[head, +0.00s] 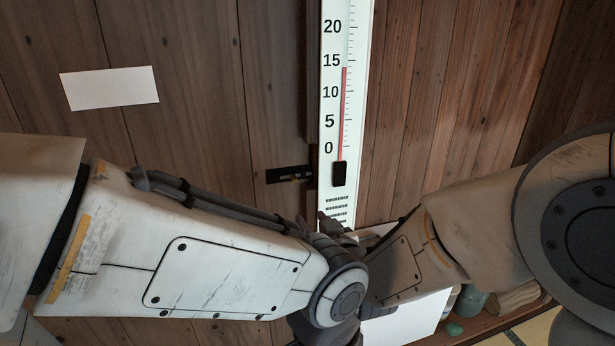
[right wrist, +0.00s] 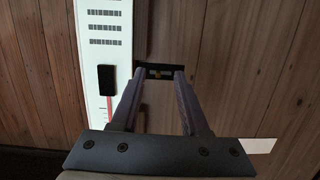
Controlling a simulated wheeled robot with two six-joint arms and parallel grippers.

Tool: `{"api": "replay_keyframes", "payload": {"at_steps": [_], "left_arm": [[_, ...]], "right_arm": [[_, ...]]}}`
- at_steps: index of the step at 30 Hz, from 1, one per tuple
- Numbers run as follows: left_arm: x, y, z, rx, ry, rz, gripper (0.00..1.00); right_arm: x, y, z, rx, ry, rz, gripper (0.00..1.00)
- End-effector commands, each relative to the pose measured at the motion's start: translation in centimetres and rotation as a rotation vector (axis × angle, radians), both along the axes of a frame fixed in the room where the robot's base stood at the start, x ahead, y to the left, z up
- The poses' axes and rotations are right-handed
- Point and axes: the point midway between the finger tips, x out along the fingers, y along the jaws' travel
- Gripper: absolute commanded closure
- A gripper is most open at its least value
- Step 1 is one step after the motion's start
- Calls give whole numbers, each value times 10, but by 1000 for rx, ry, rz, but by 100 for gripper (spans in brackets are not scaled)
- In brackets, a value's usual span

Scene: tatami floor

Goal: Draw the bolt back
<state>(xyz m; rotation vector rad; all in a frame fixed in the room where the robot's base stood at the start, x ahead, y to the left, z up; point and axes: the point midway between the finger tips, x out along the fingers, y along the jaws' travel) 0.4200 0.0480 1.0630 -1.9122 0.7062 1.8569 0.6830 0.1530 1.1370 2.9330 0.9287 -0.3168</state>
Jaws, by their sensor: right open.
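In the right wrist view the bolt (right wrist: 160,73) shows between and beyond the fingertips of my right gripper (right wrist: 160,78). The gripper is open with nothing between its fingers. I cannot tell how far the tips are from the bolt. In the head view, dark wrist parts crowd below the thermometer, and the right fingers are not clearly seen. My left gripper is not visible.
A black block (head: 339,174) sits on the thermometer, close to the bolt. A white sheet (head: 110,88) is on the wall at upper left. A low shelf at lower right holds a green jar (head: 470,300) and other items, partly behind my arm. The wall around the bolt is clear.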

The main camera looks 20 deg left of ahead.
Motion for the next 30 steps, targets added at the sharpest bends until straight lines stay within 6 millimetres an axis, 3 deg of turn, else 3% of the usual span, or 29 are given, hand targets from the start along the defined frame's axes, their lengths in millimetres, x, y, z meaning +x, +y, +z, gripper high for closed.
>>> {"api": "replay_keyframes", "payload": {"at_steps": [3,9,22,30], "left_arm": [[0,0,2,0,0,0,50],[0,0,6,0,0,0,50],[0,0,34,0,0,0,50],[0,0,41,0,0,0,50]], "right_arm": [[9,9,15,63,-109,-10,55],[18,16,27,107,-181,-19,55],[78,56,29,107,-182,-20,55],[99,70,28,107,-182,-19,55]]}}
